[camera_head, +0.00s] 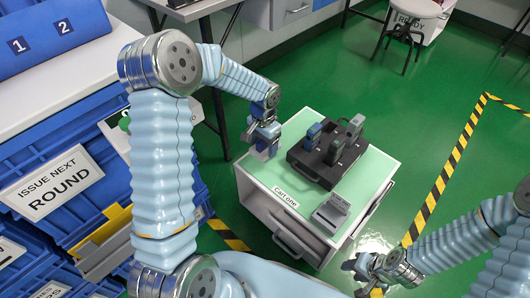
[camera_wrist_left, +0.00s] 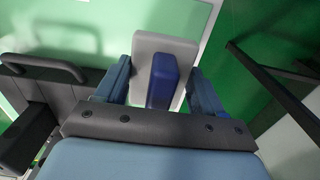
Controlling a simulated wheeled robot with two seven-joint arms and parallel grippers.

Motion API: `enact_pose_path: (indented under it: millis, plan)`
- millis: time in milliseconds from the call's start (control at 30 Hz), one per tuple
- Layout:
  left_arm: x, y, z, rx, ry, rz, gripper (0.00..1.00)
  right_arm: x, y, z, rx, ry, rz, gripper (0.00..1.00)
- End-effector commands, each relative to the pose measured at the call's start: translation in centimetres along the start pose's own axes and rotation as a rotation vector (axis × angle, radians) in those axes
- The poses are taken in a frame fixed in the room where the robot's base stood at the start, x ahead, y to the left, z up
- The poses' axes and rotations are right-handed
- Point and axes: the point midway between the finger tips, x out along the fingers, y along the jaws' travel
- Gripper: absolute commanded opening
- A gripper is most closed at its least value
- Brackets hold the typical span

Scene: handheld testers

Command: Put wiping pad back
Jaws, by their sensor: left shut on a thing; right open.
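The wiping pad, a light grey slab with a dark blue block on it, shows between my left fingers in the left wrist view (camera_wrist_left: 184,48). My left gripper (camera_head: 264,146) is shut on it at the left edge of the cart top. The wrist view shows the fingers (camera_wrist_left: 162,88) on either side of the pad. In the head view the gripper mostly hides the pad, and I cannot tell whether it touches the cart. My right gripper (camera_head: 367,272) is open and empty, off the cart's right front.
The cart (camera_head: 283,178), labelled "Cart one", has a pale green top. A dark tray (camera_head: 312,173) on it holds several handheld testers (camera_head: 334,150). A grey stand (camera_head: 331,212) sits at the front right corner. Blue crates (camera_head: 50,150) stand at left.

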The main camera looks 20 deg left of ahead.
Motion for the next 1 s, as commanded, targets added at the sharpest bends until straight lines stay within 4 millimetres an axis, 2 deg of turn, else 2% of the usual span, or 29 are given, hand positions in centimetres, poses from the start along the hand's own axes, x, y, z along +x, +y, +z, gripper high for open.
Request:
enact_pose_path:
  millis: [300,633,667,800,833,1000]
  plan:
    - [4.0,0.0,0.0,0.0,-0.001,0.001,0.4,0.5,0.1,0.0,-0.001,-0.001,-0.001,0.42]
    - [4.4,0.0,0.0,0.0,0.001,0.0,0.4,0.7,0.2,0.0,-0.001,-0.001,-0.002,0.42]
    - [4.4,0.0,0.0,0.0,0.001,0.0,0.7,0.7,0.2,0.0,-0.001,-0.002,-0.002,0.42]
    - [4.3,0.0,0.0,0.0,0.001,0.0,0.91,0.6,0.1,0.0,-0.001,-0.002,-0.002,0.42]
    - [4.3,0.0,0.0,0.0,0.001,0.0,0.94,0.6,0.1,0.0,-0.001,-0.002,-0.002,0.42]
    - [4.3,0.0,0.0,0.0,0.001,0.0,0.94,0.6,0.1,0.0,-0.001,-0.002,-0.002,0.42]
